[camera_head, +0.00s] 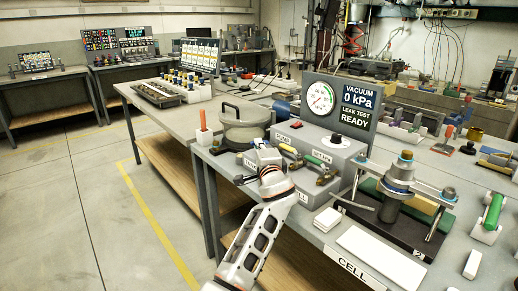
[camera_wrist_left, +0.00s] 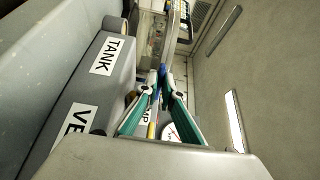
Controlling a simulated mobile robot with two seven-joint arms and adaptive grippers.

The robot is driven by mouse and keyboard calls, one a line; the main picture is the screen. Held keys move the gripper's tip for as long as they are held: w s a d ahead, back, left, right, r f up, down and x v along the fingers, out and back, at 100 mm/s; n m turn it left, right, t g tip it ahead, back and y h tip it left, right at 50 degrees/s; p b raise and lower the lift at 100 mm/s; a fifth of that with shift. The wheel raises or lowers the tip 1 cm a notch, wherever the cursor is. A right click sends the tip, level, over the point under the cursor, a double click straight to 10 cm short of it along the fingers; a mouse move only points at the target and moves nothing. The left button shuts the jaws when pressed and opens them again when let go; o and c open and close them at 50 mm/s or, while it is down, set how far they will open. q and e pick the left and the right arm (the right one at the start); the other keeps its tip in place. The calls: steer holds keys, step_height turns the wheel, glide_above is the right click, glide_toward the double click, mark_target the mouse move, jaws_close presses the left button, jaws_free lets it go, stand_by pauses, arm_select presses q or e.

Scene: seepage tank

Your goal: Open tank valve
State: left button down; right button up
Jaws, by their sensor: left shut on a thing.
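My left gripper (camera_head: 260,160) is at the front of the grey valve panel, its wrist partly covering that area in the head view. In the left wrist view its two teal fingers (camera_wrist_left: 162,80) are closed together on a narrow blue handle. This blue handle (camera_wrist_left: 162,71) lies beside the white TANK label (camera_wrist_left: 107,55), so it appears to be the tank valve handle. The valve body is mostly hidden by the fingers. The VENT label (camera_wrist_left: 76,121) is partly cut off lower left. My right gripper is in neither view.
A pot with a lid (camera_head: 243,122) stands behind my left gripper. The gauge display (camera_head: 338,105) reads 0 kPa and LEAK TEST READY. A clamped test cell (camera_head: 398,185) stands to the right.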

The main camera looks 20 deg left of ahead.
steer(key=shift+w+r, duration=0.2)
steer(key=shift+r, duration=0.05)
arm_select(q)
steer(key=c, duration=2.2)
jaws_free()
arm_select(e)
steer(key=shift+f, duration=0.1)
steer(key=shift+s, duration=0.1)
